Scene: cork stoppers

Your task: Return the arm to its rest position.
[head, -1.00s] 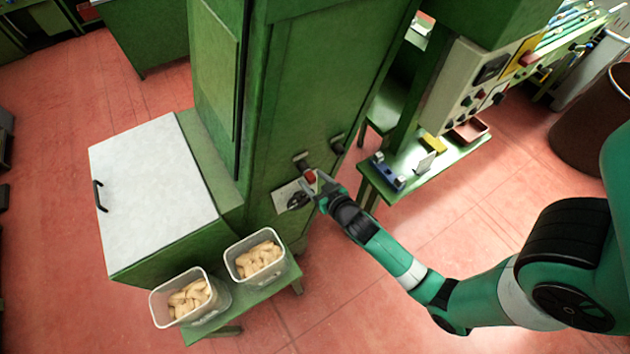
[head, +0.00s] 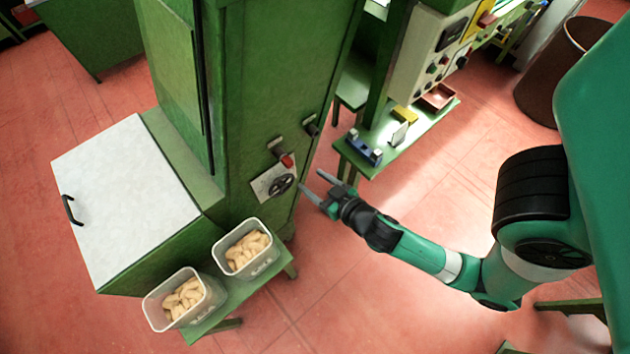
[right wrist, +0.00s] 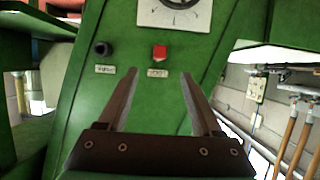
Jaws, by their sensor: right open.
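My right gripper (head: 316,186) is open and empty, to the right of the tall green machine cabinet (head: 270,80). In the head view it is apart from the cabinet's red-tipped switch (head: 286,161) and the black handwheel (head: 281,184). My left gripper is not in view.
Two clear bins of corks, a front one (head: 165,318) and a rear one (head: 226,262), stand on a low green bench (head: 235,292). A side table (head: 410,138) with small items stands behind my right arm. A brown barrel (head: 545,80) is at the upper right. Red floor lies open below the arm.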

